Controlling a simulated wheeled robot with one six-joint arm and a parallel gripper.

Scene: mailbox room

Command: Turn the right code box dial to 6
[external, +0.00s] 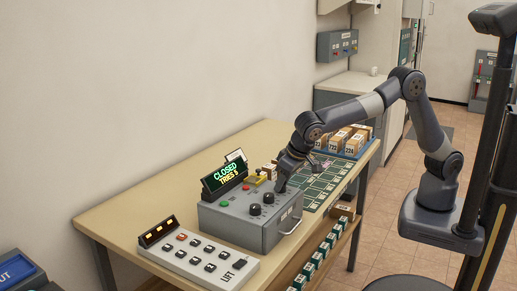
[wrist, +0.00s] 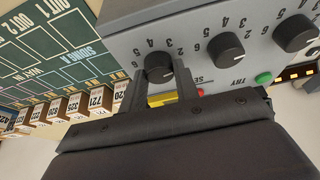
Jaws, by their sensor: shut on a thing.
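The grey code box (external: 232,220) stands on the table with a row of black dials on its top. Two dials, the left dial (external: 254,210) and the middle dial (external: 268,198), show clear of my gripper (external: 281,185).
A display (external: 225,174) behind the dials reads CLOSED, with a tries line below. A green TRY button (wrist: 264,78) is near the dials. A lift button panel (external: 200,258) lies in front; a green sorting mat (external: 322,188) and boxes (external: 335,140) lie beyond.

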